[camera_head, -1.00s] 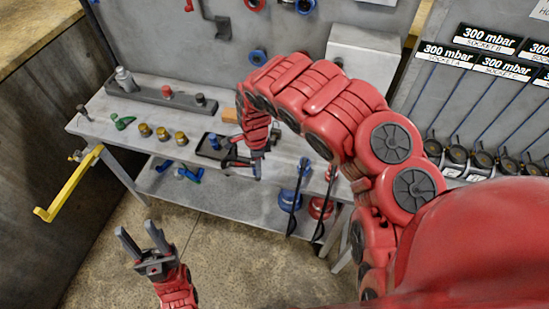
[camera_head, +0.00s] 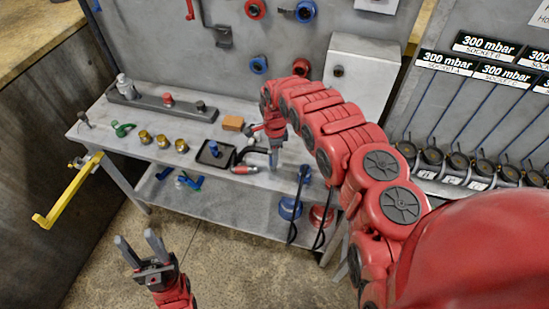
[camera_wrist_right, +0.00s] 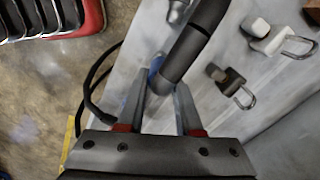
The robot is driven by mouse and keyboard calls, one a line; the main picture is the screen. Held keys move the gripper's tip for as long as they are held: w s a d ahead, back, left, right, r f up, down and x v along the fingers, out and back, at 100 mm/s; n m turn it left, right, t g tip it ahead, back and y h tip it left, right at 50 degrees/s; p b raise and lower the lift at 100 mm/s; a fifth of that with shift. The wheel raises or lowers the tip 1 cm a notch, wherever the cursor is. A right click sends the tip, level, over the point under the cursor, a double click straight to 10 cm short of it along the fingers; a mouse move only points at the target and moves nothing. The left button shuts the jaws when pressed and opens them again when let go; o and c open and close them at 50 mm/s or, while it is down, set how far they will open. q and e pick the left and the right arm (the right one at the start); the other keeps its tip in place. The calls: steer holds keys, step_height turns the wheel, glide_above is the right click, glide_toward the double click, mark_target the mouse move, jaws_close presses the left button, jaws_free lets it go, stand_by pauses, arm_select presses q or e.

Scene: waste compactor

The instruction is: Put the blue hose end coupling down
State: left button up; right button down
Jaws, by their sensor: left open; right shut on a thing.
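My right gripper (camera_head: 273,158) is over the front part of the grey bench, fingers pointing down. In the right wrist view its fingers (camera_wrist_right: 160,98) are shut on a black hose end with a bit of blue coupling (camera_wrist_right: 156,66) showing between them. The black hose (camera_wrist_right: 196,40) runs up and away from the fingers. In the head view, the arm and fingers mostly hide the coupling, and I cannot tell whether it touches the bench. My left gripper (camera_head: 140,250) is open and empty, above the floor in front of the bench.
The bench (camera_head: 232,108) holds a black tray (camera_head: 225,160) with a blue-topped piece, several brass fittings, a green piece (camera_head: 122,129) and an orange block (camera_head: 233,123). Blue (camera_head: 290,208) and red (camera_head: 320,215) fittings are below. A yellow handle (camera_head: 65,195) juts out left.

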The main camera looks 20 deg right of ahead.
step_height(320, 180, down, 2)
steer(key=shift+f+p, duration=0.1)
steer(key=shift+p, duration=0.25)
steer(key=shift+f, duration=0.1)
steer(key=c, duration=0.6)
jaws_free()
steer(key=shift+o, duration=0.2)
